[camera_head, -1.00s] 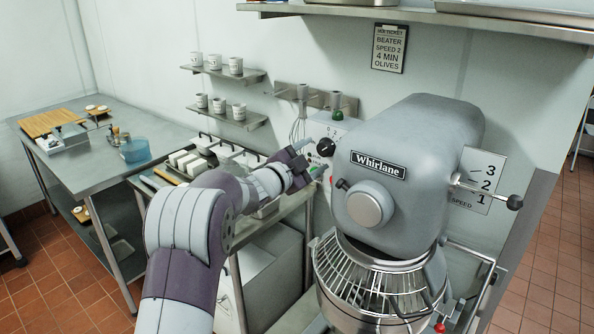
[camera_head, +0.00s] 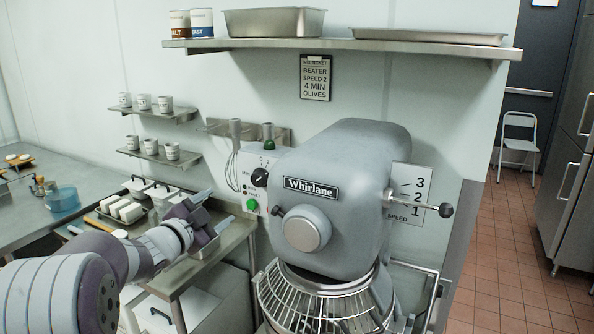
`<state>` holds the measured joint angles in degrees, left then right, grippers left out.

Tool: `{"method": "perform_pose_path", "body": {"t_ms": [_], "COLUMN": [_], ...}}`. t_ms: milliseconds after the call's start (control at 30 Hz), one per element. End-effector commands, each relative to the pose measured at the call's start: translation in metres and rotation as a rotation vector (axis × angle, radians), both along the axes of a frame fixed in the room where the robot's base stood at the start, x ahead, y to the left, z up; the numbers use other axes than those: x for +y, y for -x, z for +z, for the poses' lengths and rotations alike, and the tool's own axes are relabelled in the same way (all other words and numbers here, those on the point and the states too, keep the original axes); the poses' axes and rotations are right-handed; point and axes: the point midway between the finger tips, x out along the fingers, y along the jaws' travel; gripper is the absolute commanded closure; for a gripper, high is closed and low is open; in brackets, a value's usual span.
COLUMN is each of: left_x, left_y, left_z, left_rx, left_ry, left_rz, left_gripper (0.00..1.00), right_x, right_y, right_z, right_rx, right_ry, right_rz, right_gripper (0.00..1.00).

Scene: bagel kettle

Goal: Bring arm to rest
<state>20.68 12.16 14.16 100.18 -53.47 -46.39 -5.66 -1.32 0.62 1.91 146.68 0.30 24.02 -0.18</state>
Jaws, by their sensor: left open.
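My left arm comes in from the lower left. Its gripper (camera_head: 197,212) is open, with nothing seen between the fingers, over the metal side table left of the mixer. The grey Whirlane mixer (camera_head: 345,185) stands in the middle, with a wire bowl guard (camera_head: 310,305) below its head. The control panel with a black knob (camera_head: 260,177) and a green button (camera_head: 251,205) is on the wall to the right of my gripper, apart from it. My right gripper is not in view.
The metal side table (camera_head: 230,240) holds trays with white blocks (camera_head: 125,209). A wall shelf (camera_head: 330,45) with cans and pans runs above the mixer. Cup shelves (camera_head: 160,155) hang at left. The tiled floor (camera_head: 500,250) at right is open, with a folding chair (camera_head: 519,140) behind.

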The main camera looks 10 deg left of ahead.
Motion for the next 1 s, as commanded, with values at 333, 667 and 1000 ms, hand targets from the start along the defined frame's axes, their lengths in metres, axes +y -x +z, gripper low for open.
{"method": "perform_pose_path", "body": {"t_ms": [333, 667, 1000], "left_x": [0.005, -0.083, -0.085], "left_y": [0.187, 0.313, 0.311], "left_z": [-0.213, -0.238, -0.238], "left_rx": [1.028, 1.410, 1.407], "left_ry": [0.420, 0.454, 0.447], "left_rz": [0.756, 0.799, 0.791], "left_gripper": [0.33, 0.33, 0.33], "right_x": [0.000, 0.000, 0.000], "right_y": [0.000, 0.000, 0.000], "right_z": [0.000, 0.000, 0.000], "right_rx": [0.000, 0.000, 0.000], "right_ry": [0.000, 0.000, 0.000], "right_rz": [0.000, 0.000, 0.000], "right_gripper": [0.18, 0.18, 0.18]}}
